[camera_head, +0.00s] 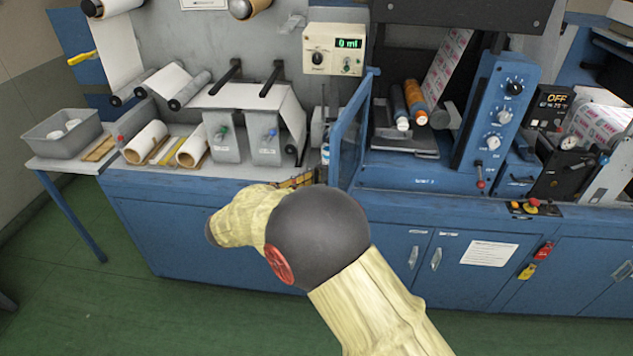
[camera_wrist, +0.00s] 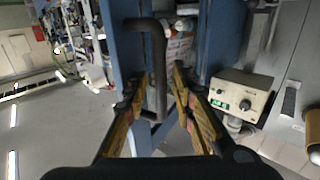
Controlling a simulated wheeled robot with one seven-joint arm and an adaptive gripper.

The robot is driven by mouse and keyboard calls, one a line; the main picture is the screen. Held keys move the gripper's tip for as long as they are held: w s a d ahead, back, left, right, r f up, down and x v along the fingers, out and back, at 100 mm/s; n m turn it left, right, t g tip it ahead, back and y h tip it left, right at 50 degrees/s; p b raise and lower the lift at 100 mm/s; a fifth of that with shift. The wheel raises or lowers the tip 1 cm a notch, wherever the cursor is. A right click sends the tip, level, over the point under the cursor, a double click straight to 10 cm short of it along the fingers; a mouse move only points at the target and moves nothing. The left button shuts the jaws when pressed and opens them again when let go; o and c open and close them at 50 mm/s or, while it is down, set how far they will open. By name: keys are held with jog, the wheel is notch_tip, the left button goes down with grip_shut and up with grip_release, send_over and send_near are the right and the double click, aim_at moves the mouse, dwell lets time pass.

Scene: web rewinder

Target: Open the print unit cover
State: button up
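The print unit cover (camera_head: 347,135) is a blue-framed panel at the left side of the print unit. In the head view it stands swung out from the unit, seen nearly edge-on, and the print rollers (camera_head: 408,105) show uncovered to its right. My gripper (camera_head: 300,181) is low beside the cover's lower left edge, mostly hidden behind my arm. In the wrist view, my gripper (camera_wrist: 160,92) has its two yellow-padded fingers apart. A dark bent handle (camera_wrist: 158,50) reaches down between them, nearer the left finger. Whether a finger touches it I cannot tell.
A cream control box (camera_head: 334,50) with a green display is left of the cover; it also shows in the wrist view (camera_wrist: 240,95). Paper rolls (camera_head: 146,141) lie on the bench at left. Blue cabinets (camera_head: 430,262) are below, with open green floor in front.

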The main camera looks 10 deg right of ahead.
jog(key=v, duration=1.2)
